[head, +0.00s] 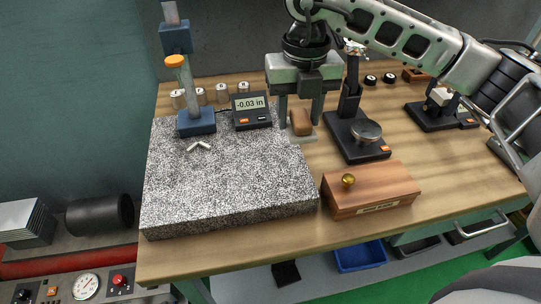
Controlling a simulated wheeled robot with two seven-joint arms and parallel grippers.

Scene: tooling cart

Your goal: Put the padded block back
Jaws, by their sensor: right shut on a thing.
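The padded block (302,124) shows in the head view as a brown upper part on a wider pale grey base. It is by the right edge of the speckled granite plate (229,190). My right gripper (300,118) points down from above and is shut on the block, with one finger on each side. I cannot tell if the base touches the surface beneath. My left gripper is not in view.
A blue stand with a column (196,122) and a "-0.03 in" display (250,111) stand at the plate's rear. A black gauge stand (362,144) is just right of the block. A wooden box (372,192) with a brass knob sits in front. The plate's front is clear.

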